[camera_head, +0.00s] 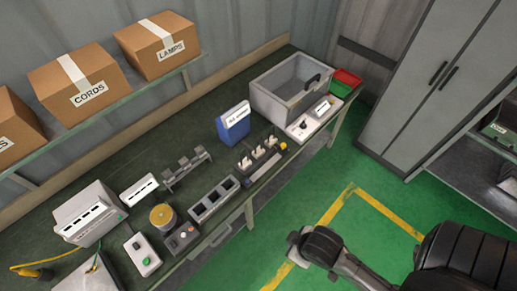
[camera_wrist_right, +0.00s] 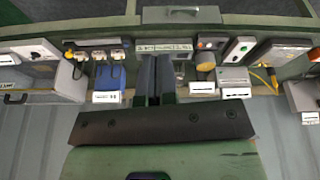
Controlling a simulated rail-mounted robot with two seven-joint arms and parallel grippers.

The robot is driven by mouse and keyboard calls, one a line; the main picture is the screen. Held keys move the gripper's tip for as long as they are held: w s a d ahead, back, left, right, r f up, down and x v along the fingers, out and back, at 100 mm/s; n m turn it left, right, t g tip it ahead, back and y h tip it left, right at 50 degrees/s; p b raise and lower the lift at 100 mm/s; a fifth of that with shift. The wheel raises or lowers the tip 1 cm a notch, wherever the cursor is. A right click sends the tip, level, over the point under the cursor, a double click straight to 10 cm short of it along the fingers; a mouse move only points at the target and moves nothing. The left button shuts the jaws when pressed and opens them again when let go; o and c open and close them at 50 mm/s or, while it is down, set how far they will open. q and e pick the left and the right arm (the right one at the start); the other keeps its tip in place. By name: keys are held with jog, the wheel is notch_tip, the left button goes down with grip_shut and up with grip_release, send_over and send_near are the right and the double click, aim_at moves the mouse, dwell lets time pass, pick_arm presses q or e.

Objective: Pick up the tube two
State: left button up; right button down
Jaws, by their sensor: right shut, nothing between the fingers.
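I cannot tell which object is tube two, as no label for it is readable. Several small white upright pieces (camera_head: 260,155) stand in a dark holder on the bench, and they also show in the right wrist view (camera_wrist_right: 100,55). A grey stand with three upright parts (camera_head: 187,168) is further left, beside a grey block with square openings (camera_head: 213,200). My right gripper (camera_wrist_right: 155,62) is shut and empty, its dark fingers overlapping the bench items in the wrist view. My right arm shows at lower right in the head view, its fingertips not made out. My left gripper is not in view.
A blue box (camera_head: 233,124) and a grey bin (camera_head: 292,92) stand on the bench (camera_head: 120,165). A yellow round part (camera_head: 163,215) and a button box (camera_head: 142,255) are at left. Cartons (camera_head: 80,82) sit on a shelf above. Green floor (camera_head: 330,170) is clear before the bench.

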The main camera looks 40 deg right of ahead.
jog(key=c, duration=1.8)
grip_release()
jog(key=o, duration=1.7)
